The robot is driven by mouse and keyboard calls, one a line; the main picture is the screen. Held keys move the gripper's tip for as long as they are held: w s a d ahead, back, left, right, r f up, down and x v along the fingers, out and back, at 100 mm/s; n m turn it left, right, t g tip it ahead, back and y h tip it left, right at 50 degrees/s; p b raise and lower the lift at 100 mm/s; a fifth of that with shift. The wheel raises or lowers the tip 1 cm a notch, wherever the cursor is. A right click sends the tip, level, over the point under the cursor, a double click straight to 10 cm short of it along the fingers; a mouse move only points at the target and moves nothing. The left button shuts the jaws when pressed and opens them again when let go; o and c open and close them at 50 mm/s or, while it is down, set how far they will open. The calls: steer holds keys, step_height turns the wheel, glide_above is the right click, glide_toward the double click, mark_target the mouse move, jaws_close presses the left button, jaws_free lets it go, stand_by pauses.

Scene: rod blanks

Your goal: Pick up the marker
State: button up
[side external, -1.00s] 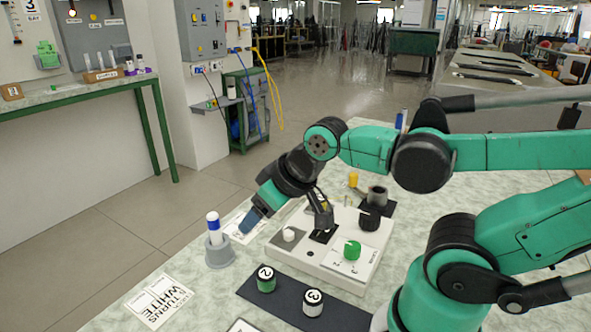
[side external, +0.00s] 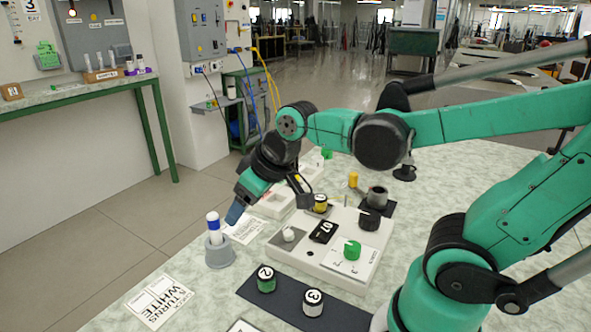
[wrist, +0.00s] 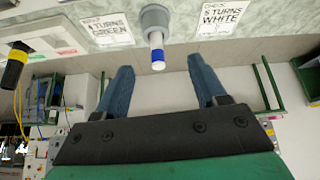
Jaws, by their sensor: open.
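The marker (side external: 213,226), white with a blue band near its top, stands upright in a grey round holder (side external: 220,250) on the table's left part. In the wrist view the marker (wrist: 157,50) points toward me, between and beyond my two blue fingers, with the holder (wrist: 155,18) behind it. My gripper (side external: 235,214) is open and empty, tilted down, a little above and to the right of the marker in the side view. In the wrist view the fingertips of my gripper (wrist: 160,66) are spread on either side of the marker, not touching it.
A white box with a green knob (side external: 352,250) stands right of the holder. A dark mat (side external: 285,307) with numbered cylinders lies in front. Printed cards lie beside the holder, one reading "TURNS WHITE" (side external: 160,303). A green-legged bench (side external: 80,95) stands at the left wall.

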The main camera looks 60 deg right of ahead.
mark_target(214, 215)
steer(key=w+f, duration=0.1)
steer(key=w, duration=0.1)
steer(key=w+f+n+g, duration=0.1)
steer(key=w, duration=0.1)
steer(key=w+f+n+y, duration=0.1)
steer(key=w, duration=0.2)
steer(key=shift+w+d+f+g, duration=0.1)
steer(key=shift+d+f+g, duration=0.05)
steer(key=shift+d+g, duration=0.25)
steer(key=shift+w+f+n, duration=0.3)
steer(key=shift+f, duration=0.1)
steer(key=shift+x, duration=2.55)
jaws_close()
